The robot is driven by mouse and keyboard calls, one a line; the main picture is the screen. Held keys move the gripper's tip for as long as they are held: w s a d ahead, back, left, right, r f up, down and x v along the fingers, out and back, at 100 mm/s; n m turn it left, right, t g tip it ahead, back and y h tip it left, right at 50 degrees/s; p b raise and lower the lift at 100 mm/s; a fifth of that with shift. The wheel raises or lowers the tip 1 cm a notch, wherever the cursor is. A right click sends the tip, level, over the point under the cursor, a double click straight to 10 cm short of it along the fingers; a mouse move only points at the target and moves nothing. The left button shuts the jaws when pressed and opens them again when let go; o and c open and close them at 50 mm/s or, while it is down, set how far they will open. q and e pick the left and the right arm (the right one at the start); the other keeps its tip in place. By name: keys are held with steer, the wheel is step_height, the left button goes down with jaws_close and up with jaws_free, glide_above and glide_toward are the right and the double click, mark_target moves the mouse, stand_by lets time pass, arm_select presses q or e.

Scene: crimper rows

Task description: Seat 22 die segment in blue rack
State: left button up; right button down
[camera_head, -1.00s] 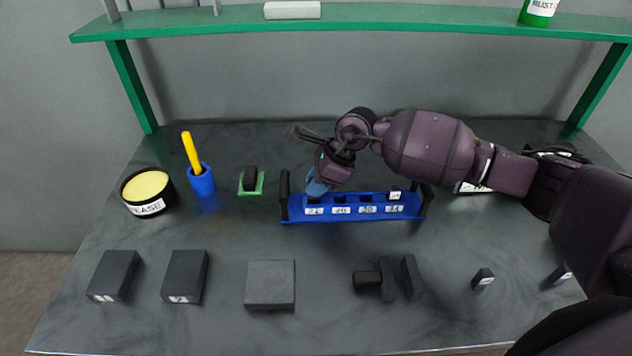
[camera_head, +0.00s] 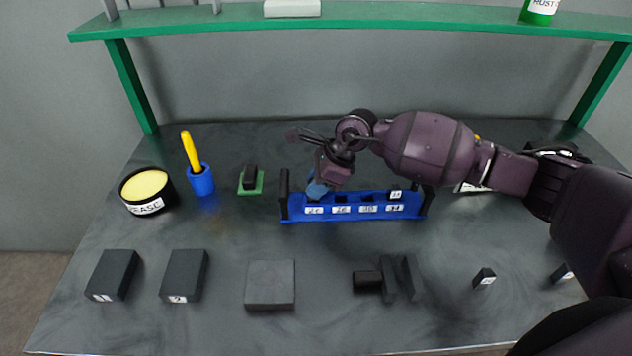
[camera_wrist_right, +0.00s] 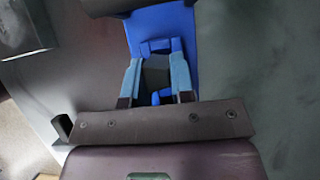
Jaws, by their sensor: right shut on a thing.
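The blue rack (camera_head: 354,215) stands mid-table with a row of slots and white number labels on its front. The small print is blurred. My right gripper (camera_head: 317,188) is over the leftmost slot, its light-blue fingers pointing down. In the right wrist view its fingers (camera_wrist_right: 156,80) are shut on a dark block, the die segment (camera_wrist_right: 156,70), which is at the blue rack (camera_wrist_right: 165,25). I cannot tell how deep the segment sits in the slot. In the head view the fingers hide it. Another segment with a white label (camera_head: 396,194) is in the rightmost slot. My left gripper is not in view.
Left of the rack are a green pad with a dark block (camera_head: 250,180), a blue cup with a yellow stick (camera_head: 201,181) and a round tub (camera_head: 147,190). Several dark blocks (camera_head: 270,286) lie along the front. A green shelf (camera_head: 370,17) spans the back.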

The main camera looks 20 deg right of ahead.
steer(key=shift+f+b, duration=0.4)
steer(key=shift+f, duration=0.4)
steer(key=shift+f, duration=0.3)
steer(key=c, duration=1)
jaws_free()
steer(key=shift+o, duration=0.6)
steer(key=shift+s+f, duration=0.1)
steer(key=shift+f, duration=0.05)
steer(key=v, duration=1.1)
